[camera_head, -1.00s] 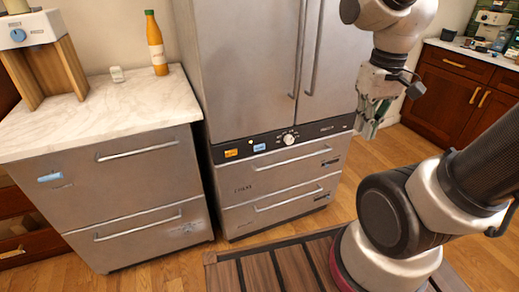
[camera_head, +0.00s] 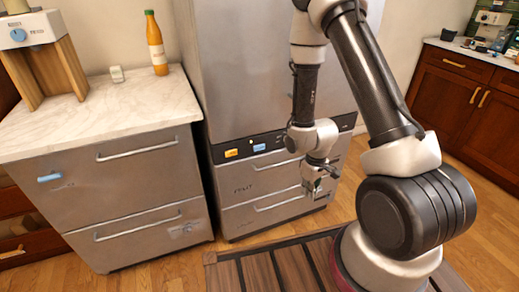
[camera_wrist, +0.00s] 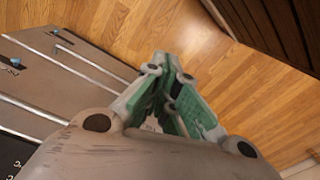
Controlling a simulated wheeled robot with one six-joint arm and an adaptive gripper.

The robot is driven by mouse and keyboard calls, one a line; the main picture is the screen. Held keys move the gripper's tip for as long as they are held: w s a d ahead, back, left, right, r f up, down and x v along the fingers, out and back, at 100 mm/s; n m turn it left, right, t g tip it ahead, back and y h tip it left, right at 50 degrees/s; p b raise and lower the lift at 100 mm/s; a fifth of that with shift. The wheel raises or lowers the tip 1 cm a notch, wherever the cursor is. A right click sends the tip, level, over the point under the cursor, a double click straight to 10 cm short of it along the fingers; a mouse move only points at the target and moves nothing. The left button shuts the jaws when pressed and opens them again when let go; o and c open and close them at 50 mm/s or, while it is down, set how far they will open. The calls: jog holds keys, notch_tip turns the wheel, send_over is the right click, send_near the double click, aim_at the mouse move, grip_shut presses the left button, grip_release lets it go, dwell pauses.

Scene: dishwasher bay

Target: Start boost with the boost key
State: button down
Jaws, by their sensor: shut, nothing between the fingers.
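The dark control panel (camera_head: 280,142) runs across the tall steel appliance above two drawers. An orange label or key (camera_head: 231,153) and a blue one (camera_head: 259,147) show at its left part; their lettering is too small to read, so I cannot tell which is the boost key.
Two drawer handles (camera_head: 280,203) stick out below the panel. In the wrist view, drawer handles (camera_wrist: 95,65) lie left of my fingers. A marble counter (camera_head: 110,115) with an orange bottle (camera_head: 156,43) stands at the left.

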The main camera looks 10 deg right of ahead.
aim_at(259, 147)
jog(key=w+a+f+n+t+y, duration=0.1)
jog(key=w+a+f+n+t, duration=0.1)
jog(key=w+a+f, duration=0.3)
jog(key=w+a+r+n+t+y, duration=0.2)
jog(key=w+t, duration=0.4)
jog(key=w, duration=0.4)
notch_tip(259, 147, up, 3)
jog(key=shift+a+f+t+y, duration=0.2)
jog(key=shift+a+t+y, duration=0.1)
jog(key=shift+a+y, duration=0.2)
jog(key=shift+w, duration=0.1)
jog(key=shift+w+a, duration=0.2)
jog(key=shift+w, duration=1.2)
jog(key=shift+w+a, duration=0.2)
jog(key=shift+w, duration=1.25)
jog(key=shift+w+a, duration=0.2)
jog(key=shift+w, duration=1.2)
jog(key=shift+w+a, duration=0.1)
jog(key=shift+w, duration=0.3)
